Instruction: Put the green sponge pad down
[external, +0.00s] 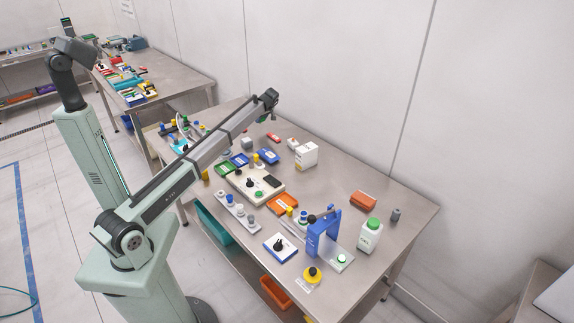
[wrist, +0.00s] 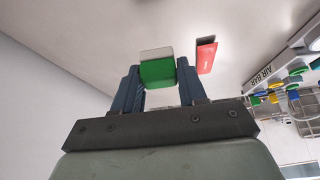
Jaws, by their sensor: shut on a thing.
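The green sponge pad (wrist: 157,72), a small block with a pale layer on one face, sits between the two fingers of my gripper (wrist: 157,80) in the wrist view. The fingers are shut on its sides. In the external view my gripper (external: 263,116) is over the back part of the steel table, near the wall, and only a small bit of green shows beneath it. I cannot tell exactly how high the pad is above the table.
A red block (wrist: 206,55) lies beside the pad in the wrist view. The table (external: 335,182) has bare room right of the white box.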

